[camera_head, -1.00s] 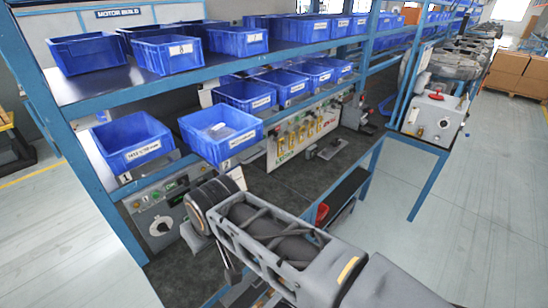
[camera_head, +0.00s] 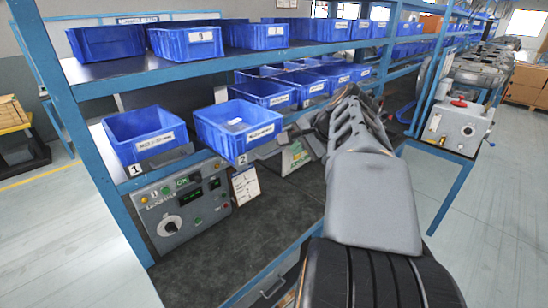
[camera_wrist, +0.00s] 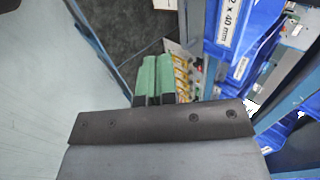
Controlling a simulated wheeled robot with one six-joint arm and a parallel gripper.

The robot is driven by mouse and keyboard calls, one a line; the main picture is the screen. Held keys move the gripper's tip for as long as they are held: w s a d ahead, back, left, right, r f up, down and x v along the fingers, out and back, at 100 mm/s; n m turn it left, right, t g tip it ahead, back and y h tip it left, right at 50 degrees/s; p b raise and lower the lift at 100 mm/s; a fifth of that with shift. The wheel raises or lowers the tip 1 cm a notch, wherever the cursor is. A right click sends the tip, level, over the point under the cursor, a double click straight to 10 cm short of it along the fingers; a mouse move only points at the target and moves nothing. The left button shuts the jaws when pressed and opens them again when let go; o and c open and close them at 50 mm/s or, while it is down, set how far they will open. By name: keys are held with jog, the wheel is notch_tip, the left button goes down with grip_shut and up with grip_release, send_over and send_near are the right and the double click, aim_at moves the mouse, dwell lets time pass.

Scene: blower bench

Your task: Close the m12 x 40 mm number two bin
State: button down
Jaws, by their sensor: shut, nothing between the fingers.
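The number two bin (camera_head: 225,140) is an open blue box on the lower shelf, just right of the number one bin (camera_head: 130,135). It juts out past the shelf's front edge, and a small pale item lies inside it. In the wrist view its label (camera_wrist: 229,22), partly cut off, ends in "2 x 40 mm" at the upper right. My gripper (camera_wrist: 153,82) has green fingertips side by side, shut and empty. It is to the left of and below that bin in the wrist view, apart from it. In the head view my arm hides most of the gripper.
More blue bins (camera_head: 185,42) line the upper shelf, and others (camera_head: 265,92) stand behind on the lower one. A grey control panel (camera_head: 183,208) and a hanging paper card (camera_head: 246,186) are below the bins. The dark bench top (camera_head: 230,240) is mostly bare in front.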

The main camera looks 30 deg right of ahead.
jog(key=w+r+p+x, duration=0.1)
jog(key=w+p+x, duration=0.1)
jog(key=x, duration=0.8)
jog(key=shift+w+a, duration=0.2)
jog(key=shift+a, duration=0.05)
